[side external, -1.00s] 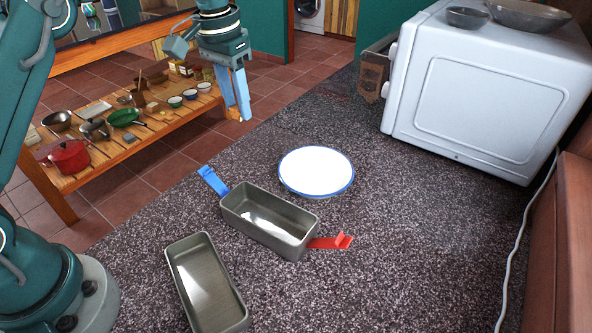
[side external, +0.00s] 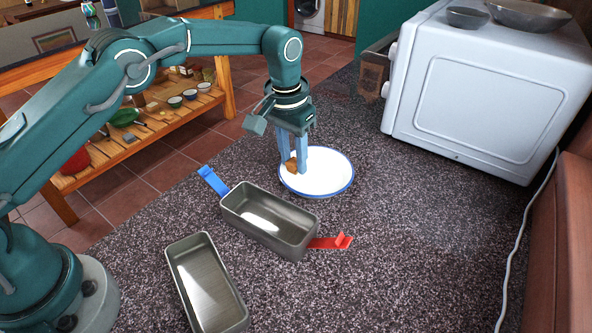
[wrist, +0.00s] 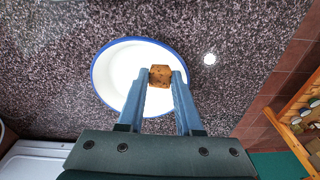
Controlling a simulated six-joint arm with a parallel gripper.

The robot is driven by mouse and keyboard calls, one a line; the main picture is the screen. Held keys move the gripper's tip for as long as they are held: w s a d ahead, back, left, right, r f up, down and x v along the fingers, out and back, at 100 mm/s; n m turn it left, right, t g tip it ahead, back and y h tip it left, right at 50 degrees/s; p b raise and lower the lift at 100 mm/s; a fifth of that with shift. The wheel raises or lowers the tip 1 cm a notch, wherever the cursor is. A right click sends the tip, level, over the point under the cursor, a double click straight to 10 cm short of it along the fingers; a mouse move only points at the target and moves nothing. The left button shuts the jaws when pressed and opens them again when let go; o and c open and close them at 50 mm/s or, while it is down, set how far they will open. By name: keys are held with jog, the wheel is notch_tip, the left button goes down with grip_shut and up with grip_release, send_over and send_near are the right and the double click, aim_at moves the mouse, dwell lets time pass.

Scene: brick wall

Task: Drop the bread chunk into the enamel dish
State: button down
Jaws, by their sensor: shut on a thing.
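The bread chunk (side external: 291,165) is a small brown piece. It also shows in the wrist view (wrist: 160,76), between my fingertips. My gripper (side external: 296,166) is shut on it and points down over the left part of the enamel dish. The enamel dish (side external: 328,181) is white and round with a blue rim, and it stands on the speckled counter. In the wrist view the dish (wrist: 115,72) lies behind and left of the bread. The height of the bread above the dish is hard to tell.
A metal loaf tin (side external: 268,220) with a blue tab and a red tab stands in front of the dish. A second tin (side external: 207,283) is nearer. A white oven (side external: 480,95) stands at the back right. The counter right of the dish is clear.

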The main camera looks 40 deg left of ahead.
jog(key=shift+f, duration=0.25)
jog(key=shift+f, duration=0.1)
jog(key=shift+f, duration=0.4)
jog(key=shift+f, duration=0.1)
jog(key=c, duration=0.6)
grip_release()
